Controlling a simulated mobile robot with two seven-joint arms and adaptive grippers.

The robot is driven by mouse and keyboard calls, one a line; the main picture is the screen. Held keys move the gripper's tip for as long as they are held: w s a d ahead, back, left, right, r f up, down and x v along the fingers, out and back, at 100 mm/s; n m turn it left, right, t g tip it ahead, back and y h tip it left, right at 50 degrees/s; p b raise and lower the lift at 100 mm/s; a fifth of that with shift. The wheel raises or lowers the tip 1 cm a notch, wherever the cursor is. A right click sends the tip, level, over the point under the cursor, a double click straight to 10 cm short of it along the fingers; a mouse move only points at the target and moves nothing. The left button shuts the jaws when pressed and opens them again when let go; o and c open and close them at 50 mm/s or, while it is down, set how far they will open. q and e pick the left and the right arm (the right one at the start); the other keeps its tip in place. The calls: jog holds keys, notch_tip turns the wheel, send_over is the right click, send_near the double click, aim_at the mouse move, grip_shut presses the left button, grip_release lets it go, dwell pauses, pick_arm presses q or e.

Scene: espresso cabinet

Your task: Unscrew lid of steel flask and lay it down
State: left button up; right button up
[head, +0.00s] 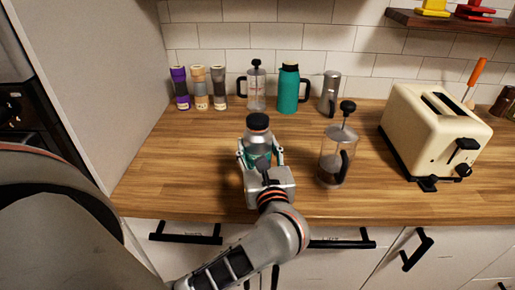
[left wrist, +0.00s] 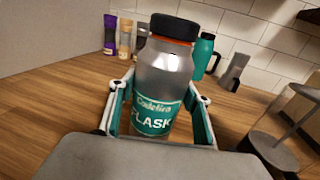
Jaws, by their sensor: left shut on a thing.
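The steel flask (head: 258,140) stands upright on the wooden counter, with a teal label band around its lower body. In the left wrist view the flask (left wrist: 163,72) fills the middle, its label partly readable as "FLASK". Its black lid (head: 258,121) sits on top, and the lid also shows in the left wrist view (left wrist: 174,27). My left gripper (head: 261,154) is shut on the flask's body at label height, one finger on each side and below the lid. The flask's base is hidden behind the gripper. My right gripper is not in view.
A French press (head: 335,158) stands close to the right of the flask. A cream toaster (head: 425,135) is farther right. At the back stand grinders (head: 200,90), another press (head: 257,88), a teal jug (head: 289,92) and a steel pitcher (head: 330,92). Counter (head: 180,165) left of the flask is clear.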

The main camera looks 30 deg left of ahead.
aim_at(258, 117)
pick_arm(q)
notch_tip(258, 117, up, 9)
jog(key=p, duration=0.6)
jog(key=shift+p, duration=0.4)
notch_tip(258, 117, up, 6)
jog(key=shift+f, duration=0.1)
jog(key=shift+r, duration=2.55)
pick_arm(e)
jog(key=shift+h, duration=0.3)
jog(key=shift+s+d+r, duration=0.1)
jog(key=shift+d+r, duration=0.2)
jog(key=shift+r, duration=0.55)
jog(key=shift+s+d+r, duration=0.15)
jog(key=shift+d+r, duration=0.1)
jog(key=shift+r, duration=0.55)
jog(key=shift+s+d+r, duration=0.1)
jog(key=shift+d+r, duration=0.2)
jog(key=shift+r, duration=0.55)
pick_arm(q)
jog(key=o, duration=0.8)
jog(key=c, duration=0.9)
jog(key=shift+c, duration=0.2)
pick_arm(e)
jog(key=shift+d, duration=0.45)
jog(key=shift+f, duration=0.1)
